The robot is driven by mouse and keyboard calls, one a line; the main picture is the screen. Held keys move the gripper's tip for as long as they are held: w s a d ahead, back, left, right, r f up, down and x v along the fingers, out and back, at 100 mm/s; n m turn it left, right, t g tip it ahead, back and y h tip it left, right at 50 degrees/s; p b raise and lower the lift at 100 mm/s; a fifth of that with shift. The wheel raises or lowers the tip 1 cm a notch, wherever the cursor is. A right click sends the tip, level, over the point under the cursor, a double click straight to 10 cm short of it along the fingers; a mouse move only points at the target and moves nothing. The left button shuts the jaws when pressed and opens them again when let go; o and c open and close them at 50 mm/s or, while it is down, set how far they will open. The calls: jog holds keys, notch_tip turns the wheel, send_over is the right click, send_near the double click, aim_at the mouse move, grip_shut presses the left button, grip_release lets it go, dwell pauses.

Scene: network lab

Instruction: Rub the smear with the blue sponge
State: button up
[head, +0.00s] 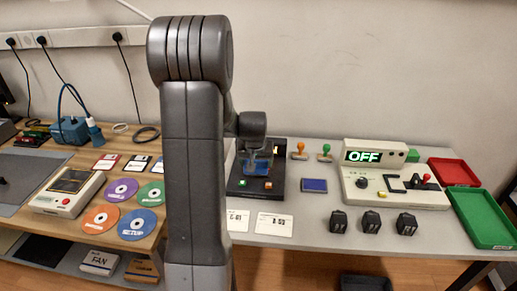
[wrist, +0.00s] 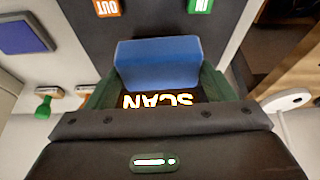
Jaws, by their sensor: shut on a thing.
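The blue sponge (wrist: 158,63) is between the two green fingers of my gripper (wrist: 158,82) in the wrist view, and the fingers are shut on it. In the head view, my gripper (head: 257,160) is over the black device (head: 238,182), and the sponge shows as a small blue patch there. The device has a lit screen reading SCAN (wrist: 158,100), partly covered by the sponge and the gripper. I cannot make out the smear in either view. I cannot tell whether the sponge touches the device.
The device has an orange OUT button (wrist: 108,7) and a green IN button (wrist: 200,5). To its right are two stamps (head: 324,152), a blue ink pad (head: 314,185), black cubes (head: 371,222), and an OFF display unit (head: 375,155). Discs (head: 138,223) lie left. Red and green trays (head: 484,217) stand right.

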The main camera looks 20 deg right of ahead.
jog(key=shift+r+p, duration=1.55)
jog(key=shift+r, duration=1.2)
